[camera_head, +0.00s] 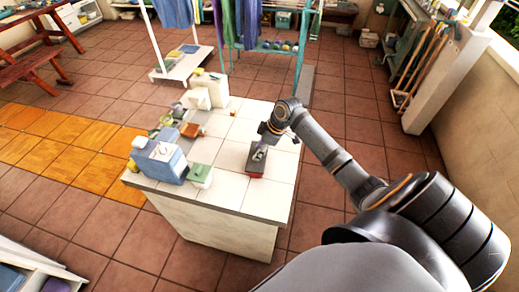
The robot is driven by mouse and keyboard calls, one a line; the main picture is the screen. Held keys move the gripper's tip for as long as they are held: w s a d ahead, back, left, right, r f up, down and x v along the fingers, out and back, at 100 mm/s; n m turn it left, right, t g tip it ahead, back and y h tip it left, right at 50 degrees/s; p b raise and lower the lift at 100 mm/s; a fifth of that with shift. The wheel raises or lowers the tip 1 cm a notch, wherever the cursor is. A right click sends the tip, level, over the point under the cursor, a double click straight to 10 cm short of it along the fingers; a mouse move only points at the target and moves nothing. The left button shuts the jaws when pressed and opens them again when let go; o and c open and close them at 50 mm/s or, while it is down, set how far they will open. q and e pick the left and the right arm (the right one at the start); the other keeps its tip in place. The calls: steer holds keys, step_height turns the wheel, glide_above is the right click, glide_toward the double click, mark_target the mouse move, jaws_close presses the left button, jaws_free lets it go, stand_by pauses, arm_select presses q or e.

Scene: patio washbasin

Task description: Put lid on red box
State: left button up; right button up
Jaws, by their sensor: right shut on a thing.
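The red box (255,173) stands near the right front part of the white tiled counter. Its side is dark red, and a grey piece (258,155) shows at its top, directly under my right gripper. My right gripper (264,141) reaches in from the right and points down just above the box. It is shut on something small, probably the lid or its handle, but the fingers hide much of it. I cannot tell whether the grey piece is the lid, or whether it touches the box. My left gripper is not in view.
A blue and white container (167,164) and a small green and white box (200,174) stand on the counter's left front. Several small items crowd its back left. The tiled counter (237,195) is bare around the red box. A drying rack stands behind.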

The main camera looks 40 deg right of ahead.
stand_by(0.4)
steer(key=o, duration=1.1)
steer(key=shift+o, duration=0.5)
steer(key=o, duration=0.4)
step_height(320, 180, up, 7)
steer(key=p, duration=0.7)
